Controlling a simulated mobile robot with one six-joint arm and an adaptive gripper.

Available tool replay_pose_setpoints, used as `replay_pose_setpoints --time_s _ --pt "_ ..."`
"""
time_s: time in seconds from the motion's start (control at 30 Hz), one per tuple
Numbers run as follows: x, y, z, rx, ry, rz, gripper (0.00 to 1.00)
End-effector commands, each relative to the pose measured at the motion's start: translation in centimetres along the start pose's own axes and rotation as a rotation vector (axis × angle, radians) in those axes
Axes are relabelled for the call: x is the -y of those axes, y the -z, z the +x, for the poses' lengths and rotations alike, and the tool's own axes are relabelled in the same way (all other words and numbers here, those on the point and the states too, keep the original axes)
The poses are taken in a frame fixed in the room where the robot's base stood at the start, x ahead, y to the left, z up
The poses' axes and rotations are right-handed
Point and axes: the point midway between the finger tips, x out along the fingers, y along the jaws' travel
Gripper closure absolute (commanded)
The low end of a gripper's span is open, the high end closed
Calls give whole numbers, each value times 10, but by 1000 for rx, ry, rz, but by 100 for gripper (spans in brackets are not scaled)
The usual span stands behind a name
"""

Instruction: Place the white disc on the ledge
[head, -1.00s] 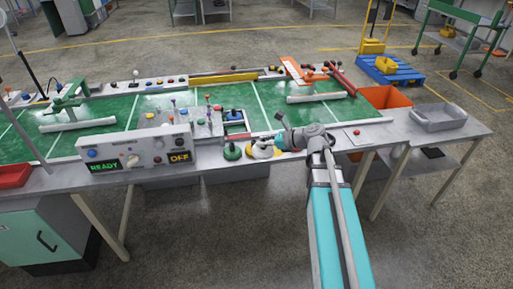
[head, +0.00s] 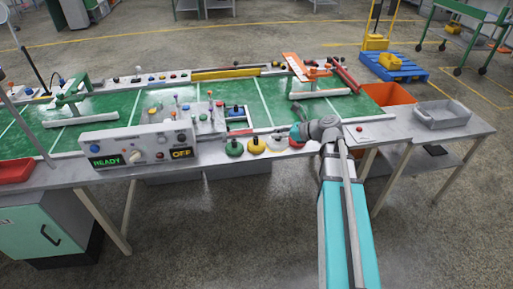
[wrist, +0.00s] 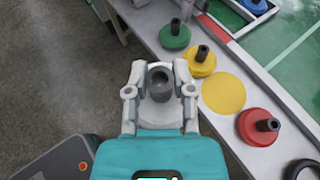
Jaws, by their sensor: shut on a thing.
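The white disc (wrist: 152,113) has a dark upright knob (wrist: 160,84), and my gripper (wrist: 160,92) is shut on that knob in the wrist view. The white disc also shows in the head view (head: 277,144), between the yellow disc (head: 256,146) and the red disc (head: 297,141). The pale ledge (wrist: 150,20) runs along the table's front edge. A flat yellow circle (wrist: 223,93) on it lies bare to the right of my gripper in the wrist view. I cannot tell the exact gap between disc and ledge.
A green disc (wrist: 174,35), the yellow disc (wrist: 202,61) and the red disc (wrist: 259,126), each with a black knob, stand on the ledge close by. A control box (head: 135,148) stands to the left. A red strip (wrist: 248,61) borders the ledge.

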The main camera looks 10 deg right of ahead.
Motion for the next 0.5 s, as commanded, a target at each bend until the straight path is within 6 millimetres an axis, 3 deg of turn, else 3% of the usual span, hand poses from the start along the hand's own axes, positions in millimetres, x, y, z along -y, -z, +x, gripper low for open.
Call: replay_pose_setpoints --time_s 0.5 --pt "8 3 -6 1 0 0 100"
